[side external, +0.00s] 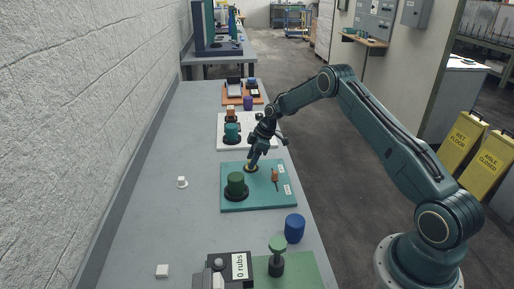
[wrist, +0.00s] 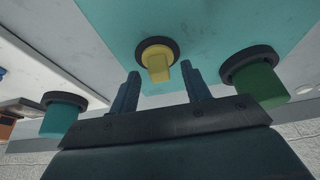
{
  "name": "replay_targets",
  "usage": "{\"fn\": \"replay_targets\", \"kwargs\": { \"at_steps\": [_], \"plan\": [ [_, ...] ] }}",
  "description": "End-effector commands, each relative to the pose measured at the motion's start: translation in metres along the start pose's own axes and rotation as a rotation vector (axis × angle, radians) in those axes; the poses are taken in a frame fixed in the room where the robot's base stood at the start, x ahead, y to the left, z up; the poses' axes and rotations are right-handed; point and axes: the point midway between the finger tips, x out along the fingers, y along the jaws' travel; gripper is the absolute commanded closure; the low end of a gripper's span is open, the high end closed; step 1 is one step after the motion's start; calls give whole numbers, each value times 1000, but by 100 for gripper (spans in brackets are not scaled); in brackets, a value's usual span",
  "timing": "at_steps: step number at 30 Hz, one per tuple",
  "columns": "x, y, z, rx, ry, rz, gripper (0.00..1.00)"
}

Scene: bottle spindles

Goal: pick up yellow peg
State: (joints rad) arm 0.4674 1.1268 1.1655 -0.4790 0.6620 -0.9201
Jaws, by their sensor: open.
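The yellow peg (wrist: 159,68) stands in a dark round ring on the teal board (wrist: 215,25) in the wrist view. In the side external view the yellow peg (side external: 250,167) is partly hidden behind my gripper (side external: 254,158). My gripper (wrist: 161,88) is open, and its two fingers lie on either side of the peg's lower end in the wrist picture. Nothing is held. I cannot tell whether the fingers touch the peg.
A green peg (side external: 236,181) stands in a black ring on the same board, close to my gripper. An orange-brown piece (side external: 275,175) is at the board's right. A teal peg (side external: 232,130) stands on a white board behind. A blue cylinder (side external: 295,228) stands in front.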

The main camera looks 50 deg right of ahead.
Motion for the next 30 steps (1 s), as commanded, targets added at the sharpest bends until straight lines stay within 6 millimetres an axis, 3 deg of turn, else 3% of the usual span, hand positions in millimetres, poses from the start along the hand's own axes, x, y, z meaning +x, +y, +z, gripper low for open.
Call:
{"fn": "replay_targets", "kwargs": {
  "at_steps": [14, 21, 30],
  "plan": [
    [0, 0, 0, 0, 0, 0, 53],
    [0, 0, 0, 0, 0, 0, 100],
    [-1, 0, 0, 0, 0, 0, 100]
  ]
}}
